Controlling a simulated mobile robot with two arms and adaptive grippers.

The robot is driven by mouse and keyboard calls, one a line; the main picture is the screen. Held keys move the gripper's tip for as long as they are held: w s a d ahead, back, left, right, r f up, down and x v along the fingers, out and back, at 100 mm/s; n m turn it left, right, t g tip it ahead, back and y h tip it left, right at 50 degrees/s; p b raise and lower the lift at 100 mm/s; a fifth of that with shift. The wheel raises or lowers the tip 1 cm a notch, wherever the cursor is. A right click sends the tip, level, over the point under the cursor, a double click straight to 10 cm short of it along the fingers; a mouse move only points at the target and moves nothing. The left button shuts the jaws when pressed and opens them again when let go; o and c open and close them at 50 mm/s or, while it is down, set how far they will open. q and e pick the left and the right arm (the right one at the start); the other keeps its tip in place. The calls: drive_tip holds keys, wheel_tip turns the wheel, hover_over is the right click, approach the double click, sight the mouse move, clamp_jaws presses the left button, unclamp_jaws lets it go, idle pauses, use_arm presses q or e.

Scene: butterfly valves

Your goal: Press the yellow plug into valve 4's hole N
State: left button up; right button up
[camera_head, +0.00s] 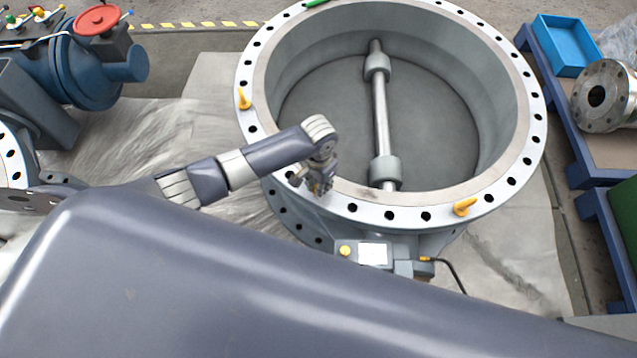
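A large grey butterfly valve (530,125) lies face up, with dark bolt holes around its pale flange ring. No valve number or hole letter is readable. One yellow plug (243,100) stands at the ring's left side. Another yellow plug (465,206) sits tilted at the front right of the ring. My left gripper (319,187) points down over the front left of the ring. It is small and dark here, with a bit of yellow near its tips; I cannot tell whether it holds a plug. It hides the ring just below it. My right gripper is not in view.
A shaft (379,110) crosses the valve's open bore. A box with a yellow knob (345,251) and a cable is on its front. A blue valve with a red handwheel (97,20) is at upper left. A blue bin (566,45) and flanged pipe (605,95) are at right.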

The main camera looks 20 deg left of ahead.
use_arm(q)
drive_tip(key=shift+f, duration=0.7)
idle(0.7)
drive_tip(key=shift+f, duration=0.1)
idle(0.4)
drive_tip(key=shift+f, duration=0.4)
drive_tip(key=o, duration=0.8)
drive_tip(key=shift+o, duration=0.2)
drive_tip(key=o, duration=0.5)
drive_tip(key=shift+r, duration=0.1)
